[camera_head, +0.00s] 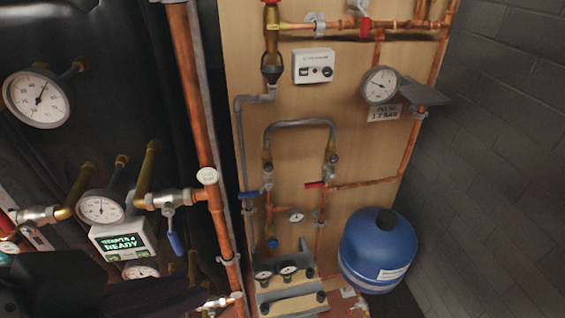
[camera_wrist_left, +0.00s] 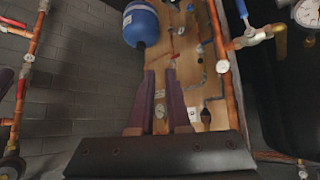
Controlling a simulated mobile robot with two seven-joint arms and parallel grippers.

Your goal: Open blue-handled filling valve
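On the wooden board in the head view, a blue lever (camera_head: 249,195) sits at the lower left end of a grey looped hose (camera_head: 300,123), roughly level. A red lever (camera_head: 315,185) sits at the hose's right end. Another blue lever (camera_head: 176,243) hangs down from a valve on the left copper pipe. My left gripper (camera_head: 198,296) is a dark shape at the lower left, below and apart from these levers. In the left wrist view my left gripper (camera_wrist_left: 161,72) shows two separated fingers with nothing held between them. My right gripper is not in view.
A blue tank (camera_head: 378,250) stands right of the board, before a grey block wall (camera_head: 500,130). Gauges and a lit display box (camera_head: 123,241) are at the left. A thick copper pipe (camera_head: 197,110) runs vertically between them and the board. A gauge (camera_head: 380,86) hangs above a fill sign.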

